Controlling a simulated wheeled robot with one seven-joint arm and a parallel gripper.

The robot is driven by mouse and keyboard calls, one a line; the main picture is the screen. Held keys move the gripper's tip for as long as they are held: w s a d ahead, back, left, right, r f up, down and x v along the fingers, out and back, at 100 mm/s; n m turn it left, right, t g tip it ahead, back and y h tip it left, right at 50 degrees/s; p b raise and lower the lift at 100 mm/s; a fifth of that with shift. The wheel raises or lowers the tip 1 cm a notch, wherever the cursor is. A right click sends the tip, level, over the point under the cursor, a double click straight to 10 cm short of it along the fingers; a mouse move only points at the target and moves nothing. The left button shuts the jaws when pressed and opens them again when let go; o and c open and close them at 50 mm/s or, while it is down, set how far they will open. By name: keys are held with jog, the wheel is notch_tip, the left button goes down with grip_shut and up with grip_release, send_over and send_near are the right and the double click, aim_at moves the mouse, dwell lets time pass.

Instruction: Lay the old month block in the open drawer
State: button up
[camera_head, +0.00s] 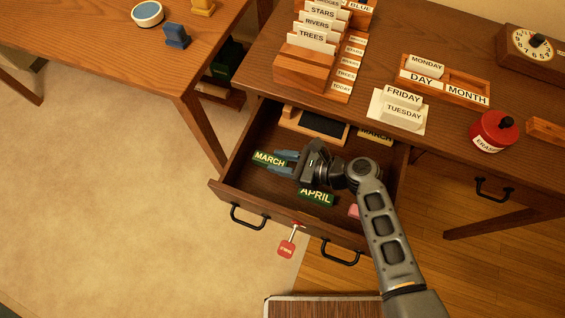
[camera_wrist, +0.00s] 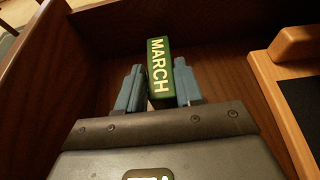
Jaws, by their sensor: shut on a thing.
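The green MARCH block (camera_head: 266,158) is between the fingers of my gripper (camera_head: 286,161), inside the outline of the open drawer (camera_head: 228,190) toward its left side. In the wrist view, my gripper (camera_wrist: 158,92) is shut on the MARCH block (camera_wrist: 159,62), with a blue-grey finger on each side and its lettering facing up. I cannot tell whether the block touches the drawer floor (camera_wrist: 215,60). A green APRIL block (camera_head: 316,197) lies in the drawer near its front, partly under my arm.
A dark-faced, wood-framed board (camera_head: 313,123) and another MARCH-labelled piece (camera_head: 376,136) are at the drawer's back. A pink thing (camera_head: 354,211) is partly hidden by my arm. The DAY/MONTH stand (camera_head: 445,88) and red ERASER jar (camera_head: 492,131) stand on the desk. A red-tagged key (camera_head: 288,243) hangs in front.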

jog(key=shift+f, duration=0.9)
jog(key=o, duration=1)
jog(key=shift+o, duration=0.2)
jog(key=v, duration=1.2)
jog(key=shift+p, duration=0.4)
